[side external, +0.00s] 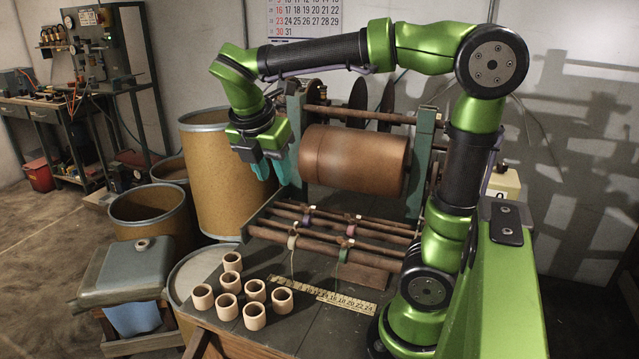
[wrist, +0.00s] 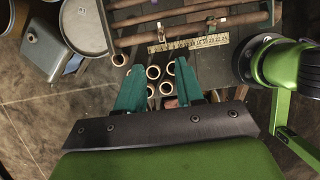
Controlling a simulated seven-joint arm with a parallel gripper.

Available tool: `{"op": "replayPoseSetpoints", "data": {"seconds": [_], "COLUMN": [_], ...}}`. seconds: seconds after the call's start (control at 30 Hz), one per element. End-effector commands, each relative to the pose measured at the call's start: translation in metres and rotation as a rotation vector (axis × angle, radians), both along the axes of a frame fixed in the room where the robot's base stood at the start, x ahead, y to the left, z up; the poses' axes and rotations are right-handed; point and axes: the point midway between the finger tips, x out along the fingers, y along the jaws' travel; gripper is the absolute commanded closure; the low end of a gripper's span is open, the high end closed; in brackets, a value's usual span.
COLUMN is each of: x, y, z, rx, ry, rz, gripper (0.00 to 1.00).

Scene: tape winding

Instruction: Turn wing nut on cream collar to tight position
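Several small collars sit on the parallel brown rods (side external: 385,243) low at the front of the winding frame. The palest, which looks like the cream collar (side external: 292,241), is on the front rods at the left. A purple collar (side external: 350,231) and a green collar (side external: 344,253) sit to its right. The wing nut on the cream collar is too small to make out. My gripper (side external: 284,172) hangs in the air beside the left end of the copper-brown drum, above the rods and apart from the collars. In the wrist view its teal fingers (wrist: 160,80) are spread and empty.
The drum (side external: 355,160) fills the frame above the rods. Several cream cups (side external: 254,314) stand on the bench's front left, beside a yellow ruler (side external: 345,303). Large fibre barrels (side external: 225,165) stand left of the bench. A grey tank (side external: 125,268) is further left.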

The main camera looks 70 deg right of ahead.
Motion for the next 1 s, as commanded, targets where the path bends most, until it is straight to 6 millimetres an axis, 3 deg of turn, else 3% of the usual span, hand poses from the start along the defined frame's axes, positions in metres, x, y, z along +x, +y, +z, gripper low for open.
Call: {"op": "replayPoseSetpoints", "data": {"seconds": [0.17,0.7,1.0], "x": [-0.001,-0.001,-0.001], "y": [-0.007,-0.05,-0.063], "z": [-0.016,-0.121,-0.153], "rx": [0.001,0.003,0.003], "ry": [0.009,0.01,0.005], "rz": [0.011,0.008,0.01], "gripper": [0.63,0.63,0.63]}}
